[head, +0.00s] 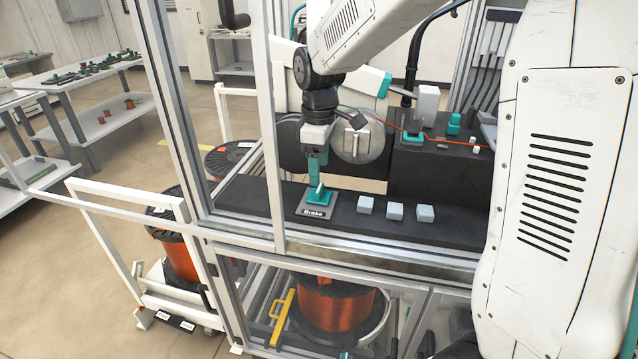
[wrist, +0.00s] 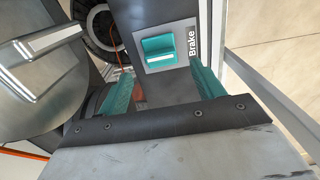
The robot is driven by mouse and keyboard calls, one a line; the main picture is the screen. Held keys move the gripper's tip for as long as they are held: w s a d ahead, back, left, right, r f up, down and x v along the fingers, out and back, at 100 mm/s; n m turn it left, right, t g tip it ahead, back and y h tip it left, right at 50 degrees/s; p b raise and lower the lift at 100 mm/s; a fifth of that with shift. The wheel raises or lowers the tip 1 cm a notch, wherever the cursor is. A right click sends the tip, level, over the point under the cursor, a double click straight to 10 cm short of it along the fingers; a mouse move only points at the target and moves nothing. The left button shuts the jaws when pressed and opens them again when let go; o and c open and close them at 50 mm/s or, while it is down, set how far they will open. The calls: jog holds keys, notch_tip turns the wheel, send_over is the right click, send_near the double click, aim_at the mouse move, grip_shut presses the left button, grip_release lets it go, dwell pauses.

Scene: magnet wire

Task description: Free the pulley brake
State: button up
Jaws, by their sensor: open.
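The brake control is a teal block with a pale stripe (head: 319,196) on a grey plate marked "Brake" (head: 310,213), at the left end of the dark ledge. It also shows in the wrist view as a teal block (wrist: 159,48). My gripper (head: 318,178) hangs just above the block in the head view and partly covers it. In the wrist view its two teal fingers (wrist: 158,82) are spread apart with nothing between them, and the block lies beyond the fingertips. A round grey metal disc (head: 360,143) with a bar handle stands behind my gripper.
Several pale square buttons (head: 395,211) sit on the ledge right of the brake plate. Metal frame posts (head: 268,120) stand at the left. An orange wire (head: 458,143) runs over the dark block at right. A copper wire spool (head: 335,303) sits below the ledge.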

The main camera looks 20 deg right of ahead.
aim_at(319, 188)
notch_tip(319, 188, down, 5)
jog(key=shift+f, duration=0.2)
jog(key=c, duration=1)
